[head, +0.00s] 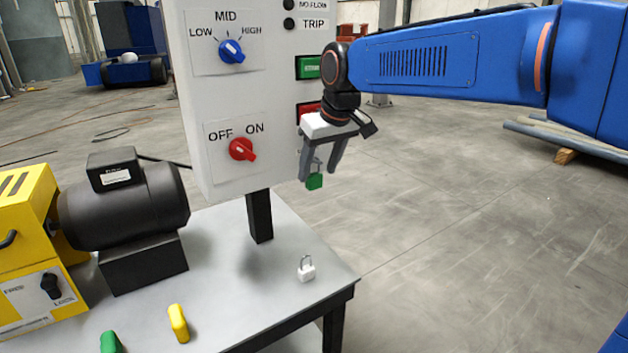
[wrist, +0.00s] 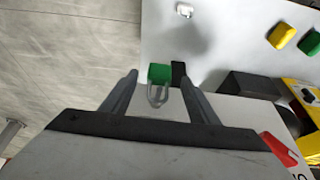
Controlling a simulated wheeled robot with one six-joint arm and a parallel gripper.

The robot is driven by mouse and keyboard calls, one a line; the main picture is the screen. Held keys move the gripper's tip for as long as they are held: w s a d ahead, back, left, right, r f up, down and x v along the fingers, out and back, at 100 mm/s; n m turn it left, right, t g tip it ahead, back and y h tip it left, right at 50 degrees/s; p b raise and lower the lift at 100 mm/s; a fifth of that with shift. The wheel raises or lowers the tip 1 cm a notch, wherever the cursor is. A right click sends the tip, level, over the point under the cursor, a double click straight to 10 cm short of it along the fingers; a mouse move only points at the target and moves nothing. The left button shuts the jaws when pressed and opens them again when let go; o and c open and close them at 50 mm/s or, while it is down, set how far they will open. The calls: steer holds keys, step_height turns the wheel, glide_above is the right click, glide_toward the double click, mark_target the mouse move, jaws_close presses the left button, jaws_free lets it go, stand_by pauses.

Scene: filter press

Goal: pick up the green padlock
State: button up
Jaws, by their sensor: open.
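The green padlock (head: 314,181) hangs body-down with its shackle up, beside the right edge of the control panel. My gripper (head: 318,177) is open and points down, with the padlock showing between its two fingers. In the wrist view the green padlock (wrist: 159,73) also lies between the open fingertips of my gripper (wrist: 158,73), its grey shackle towards the palm. There is a gap on either side of it. What the shackle hangs from is hard to make out.
The control panel (head: 206,105) with a red OFF/ON knob (head: 242,149) stands close left of my gripper. A white padlock (head: 306,269) stands on the grey table (head: 225,315) below. A black motor (head: 125,205) and yellow (head: 178,323) and green (head: 110,342) pieces are further left. Open floor lies right.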

mark_target(315, 175)
steer(key=x, duration=0.3)
steer(key=shift+w+a+f, duration=0.1)
steer(key=shift+w+f, duration=0.1)
steer(key=shift+c, duration=0.6)
steer(key=c, duration=1)
steer(key=shift+r, duration=0.1)
steer(key=shift+c, duration=0.2)
